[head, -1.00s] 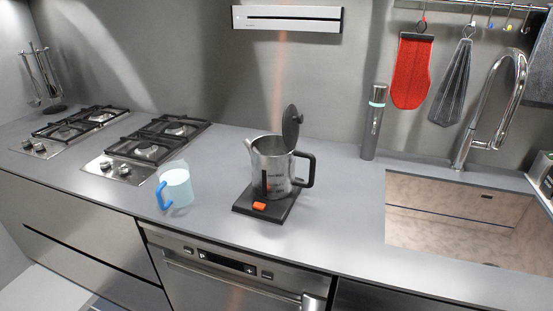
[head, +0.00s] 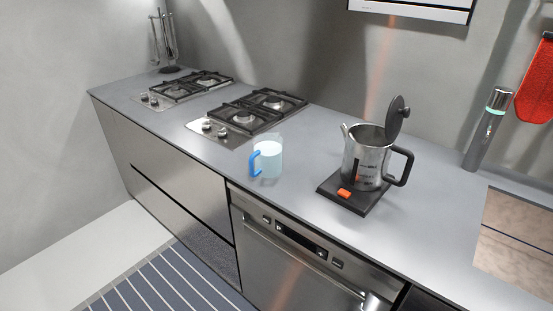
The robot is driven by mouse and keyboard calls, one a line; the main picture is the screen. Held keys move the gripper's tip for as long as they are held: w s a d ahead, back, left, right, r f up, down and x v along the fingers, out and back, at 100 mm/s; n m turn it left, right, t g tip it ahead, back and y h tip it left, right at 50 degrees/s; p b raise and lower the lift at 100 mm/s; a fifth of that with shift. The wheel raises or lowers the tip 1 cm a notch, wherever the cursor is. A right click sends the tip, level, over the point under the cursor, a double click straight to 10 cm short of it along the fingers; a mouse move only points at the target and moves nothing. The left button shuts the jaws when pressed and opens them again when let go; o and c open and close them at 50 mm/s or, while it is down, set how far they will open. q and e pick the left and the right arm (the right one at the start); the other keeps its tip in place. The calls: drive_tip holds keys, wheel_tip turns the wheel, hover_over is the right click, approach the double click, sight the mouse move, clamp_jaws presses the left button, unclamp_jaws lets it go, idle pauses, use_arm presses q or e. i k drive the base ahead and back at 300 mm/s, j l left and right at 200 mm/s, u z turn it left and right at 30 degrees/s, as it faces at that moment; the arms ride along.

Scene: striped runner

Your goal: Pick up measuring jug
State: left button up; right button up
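The measuring jug (head: 269,160) is a small, clear, pale-blue jug with a blue handle on its left side. It stands upright on the grey counter (head: 310,225), near the front edge, between the gas hob and the kettle. Neither of my grippers shows in the head view, so I cannot see whether they are open or shut.
A steel kettle (head: 366,160) with its lid up stands on a black base (head: 335,194) right of the jug. Two gas hobs (head: 245,117) lie behind and left. A striped runner (head: 165,287) lies on the floor.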

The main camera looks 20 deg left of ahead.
sight(266, 161)
drive_tip(key=j+z, duration=0.25)
drive_tip(key=j, duration=0.5)
drive_tip(key=j+z, duration=0.3)
drive_tip(key=j, duration=0.45)
drive_tip(key=j+z, duration=0.25)
drive_tip(key=j, duration=0.5)
drive_tip(key=k, duration=0.05)
